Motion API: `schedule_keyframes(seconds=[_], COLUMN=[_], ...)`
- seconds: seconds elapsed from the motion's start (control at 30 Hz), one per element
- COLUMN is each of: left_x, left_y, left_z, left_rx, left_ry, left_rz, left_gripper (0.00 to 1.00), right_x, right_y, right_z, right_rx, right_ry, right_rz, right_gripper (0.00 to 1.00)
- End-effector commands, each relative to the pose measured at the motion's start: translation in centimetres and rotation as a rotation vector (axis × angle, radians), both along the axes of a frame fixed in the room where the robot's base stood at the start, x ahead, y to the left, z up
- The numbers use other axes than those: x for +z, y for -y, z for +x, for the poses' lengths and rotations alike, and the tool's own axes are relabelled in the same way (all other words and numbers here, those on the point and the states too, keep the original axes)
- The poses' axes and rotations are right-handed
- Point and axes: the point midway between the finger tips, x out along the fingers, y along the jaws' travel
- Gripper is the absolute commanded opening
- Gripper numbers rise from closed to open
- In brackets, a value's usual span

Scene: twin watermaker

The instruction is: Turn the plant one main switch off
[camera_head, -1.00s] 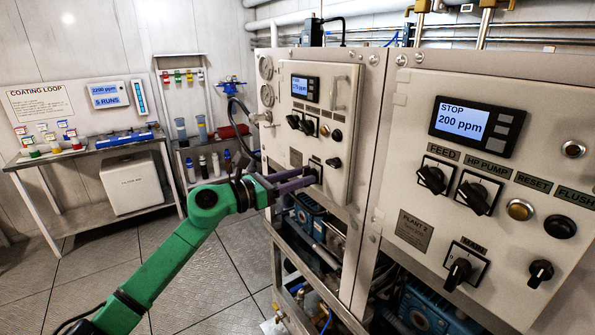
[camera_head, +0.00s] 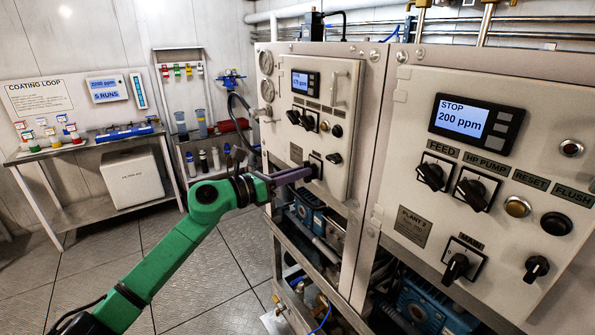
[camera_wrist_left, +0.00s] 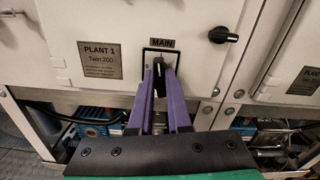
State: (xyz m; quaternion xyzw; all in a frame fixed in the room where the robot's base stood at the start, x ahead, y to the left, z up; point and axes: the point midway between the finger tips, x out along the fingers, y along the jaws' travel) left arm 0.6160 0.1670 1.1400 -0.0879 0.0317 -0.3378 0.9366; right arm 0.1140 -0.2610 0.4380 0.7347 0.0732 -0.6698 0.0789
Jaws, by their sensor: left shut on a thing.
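The plant one main switch is a black rotary knob (camera_wrist_left: 160,76) on a white plate under the MAIN label in the left wrist view. It sits beside the PLANT 1 plate (camera_wrist_left: 100,60). My left gripper (camera_wrist_left: 160,88) has its two purple fingers shut on this knob, one on each side. The knob stands near upright in that view, its far end partly hidden. In the head view my left gripper (camera_head: 312,172) reaches the lower part of the left panel (camera_head: 318,100), where its fingers mostly hide the knob. My right gripper is not in view.
Another black knob (camera_wrist_left: 223,35) is up and right of the main switch. The plant two panel (camera_head: 440,205) on the right has its own main switch (camera_head: 456,266) and a STOP display (camera_head: 475,124). A bench (camera_head: 85,145) with bottles stands at left; floor before it is clear.

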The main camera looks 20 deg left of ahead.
Motion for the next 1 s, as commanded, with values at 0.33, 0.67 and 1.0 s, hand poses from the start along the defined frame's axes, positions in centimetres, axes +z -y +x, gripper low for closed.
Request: schedule_keyframes(seconds=[0.33, 0.67, 1.0], left_x=[0.3, 0.4, 0.4], left_y=[0.0, 0.0, -0.1], left_z=[0.0, 0.0, 0.0], left_rx=[0.0, 0.001, 0.001], left_ry=[-0.202, -0.403, -0.609], left_rz=[-0.242, -0.484, -0.734], left_gripper=[0.0, 0.0, 0.0], right_x=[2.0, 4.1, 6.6], right_y=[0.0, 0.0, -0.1], right_z=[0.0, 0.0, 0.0], right_rx=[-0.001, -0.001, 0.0], right_ry=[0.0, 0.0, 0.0], right_rz=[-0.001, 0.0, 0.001], right_gripper=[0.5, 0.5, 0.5])
